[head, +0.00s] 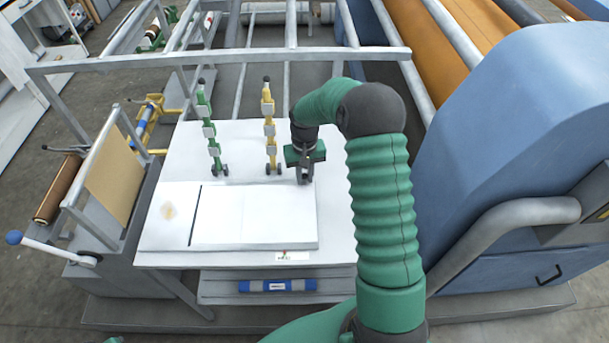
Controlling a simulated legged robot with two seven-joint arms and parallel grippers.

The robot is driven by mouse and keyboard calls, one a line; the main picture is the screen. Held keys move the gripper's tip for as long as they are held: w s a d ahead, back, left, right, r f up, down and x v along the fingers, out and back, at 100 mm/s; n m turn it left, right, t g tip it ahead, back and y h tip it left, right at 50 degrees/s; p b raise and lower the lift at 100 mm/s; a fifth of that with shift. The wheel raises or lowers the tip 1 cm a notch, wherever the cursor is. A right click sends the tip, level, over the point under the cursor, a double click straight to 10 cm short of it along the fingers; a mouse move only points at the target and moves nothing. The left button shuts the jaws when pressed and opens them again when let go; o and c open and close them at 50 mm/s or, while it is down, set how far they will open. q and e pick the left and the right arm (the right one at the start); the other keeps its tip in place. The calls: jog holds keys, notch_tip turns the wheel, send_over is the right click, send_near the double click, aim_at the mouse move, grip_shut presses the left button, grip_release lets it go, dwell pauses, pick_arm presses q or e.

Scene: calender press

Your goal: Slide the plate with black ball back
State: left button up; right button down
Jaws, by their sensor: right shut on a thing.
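The white sliding plate (255,218) lies flat on the white table, toward its front edge. A dark slot runs across the white surface near the plate's left side. My right gripper (304,179) points down at the plate's back right corner. It is shut on the black ball there, which its dark fingers mostly hide. I cannot make out the ball's outline. My left gripper is not in view.
A green upright (209,130) and a yellow upright (270,130) stand behind the plate, left of my gripper. A blue-balled lever (45,245) is at left. A grey rail (220,61) crosses behind the table (330,150). The blue machine housing (510,150) stands at right.

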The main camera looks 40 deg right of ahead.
jog(key=shift+s+d, duration=0.1)
jog(key=shift+d, duration=0.05)
jog(key=shift+s+d+p, duration=0.6)
jog(key=shift+s+d, duration=0.6)
jog(key=shift+d, duration=0.2)
jog(key=shift+s+d, duration=0.1)
jog(key=shift+d, duration=0.05)
jog(key=shift+s+d, duration=0.3)
jog(key=shift+d, duration=0.05)
jog(key=c, duration=1.6)
grip_release()
jog(key=shift+c, duration=0.2)
jog(key=o, duration=0.4)
jog(key=shift+d, duration=0.1)
